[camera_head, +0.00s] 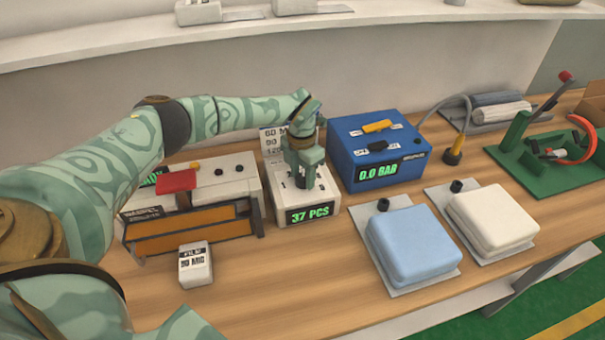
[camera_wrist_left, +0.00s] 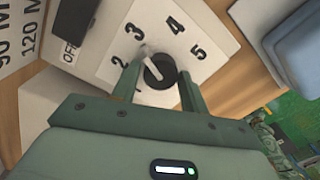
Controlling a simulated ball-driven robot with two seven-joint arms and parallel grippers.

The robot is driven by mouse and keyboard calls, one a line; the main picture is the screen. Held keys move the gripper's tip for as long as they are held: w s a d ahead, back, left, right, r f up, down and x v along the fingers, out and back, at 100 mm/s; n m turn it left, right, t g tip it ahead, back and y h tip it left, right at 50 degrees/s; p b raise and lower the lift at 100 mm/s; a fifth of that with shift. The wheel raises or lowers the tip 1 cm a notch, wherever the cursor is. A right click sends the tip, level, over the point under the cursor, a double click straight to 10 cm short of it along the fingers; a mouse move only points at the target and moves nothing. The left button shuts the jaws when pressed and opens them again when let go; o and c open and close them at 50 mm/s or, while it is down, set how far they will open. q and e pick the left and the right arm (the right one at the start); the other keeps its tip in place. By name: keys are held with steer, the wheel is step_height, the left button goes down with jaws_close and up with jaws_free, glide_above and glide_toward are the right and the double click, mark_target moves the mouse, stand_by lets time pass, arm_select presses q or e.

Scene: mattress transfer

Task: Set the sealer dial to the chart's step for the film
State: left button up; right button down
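A white box (camera_head: 330,197) with a green "37 PCS" display stands on the bench. In the left wrist view its dial plate (camera_wrist_left: 206,30) shows numbers 1 to 5 around a black knob (camera_wrist_left: 160,72), whose pale pointer aims about at 3. My left gripper (camera_head: 303,182) is over this box, and its fingers (camera_wrist_left: 160,80) are open on either side of the knob; contact cannot be told. The chart (camera_head: 272,142) stands behind the box, partly hidden by my arm. A white film block (camera_head: 196,266), seemingly marked 90 MIC, stands in front of the sealer (camera_head: 240,180) with the orange front. My right gripper is out of view.
A red handle (camera_head: 177,181) rises from the sealer. A blue box (camera_head: 400,163) reading 0.0 BAR stands right of the white box. Blue (camera_head: 412,245) and white (camera_head: 492,220) cushions lie on plates, and a green fixture (camera_head: 540,175) stands far right. The front bench is mostly clear.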

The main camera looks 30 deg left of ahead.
mark_target(301, 176)
arm_select(q)
steer(key=shift+o, duration=0.9)
step_height(301, 176, up, 16)
steer(key=p, duration=0.3)
steer(key=shift+a+r, duration=0.15)
steer(key=shift+a, duration=0.1)
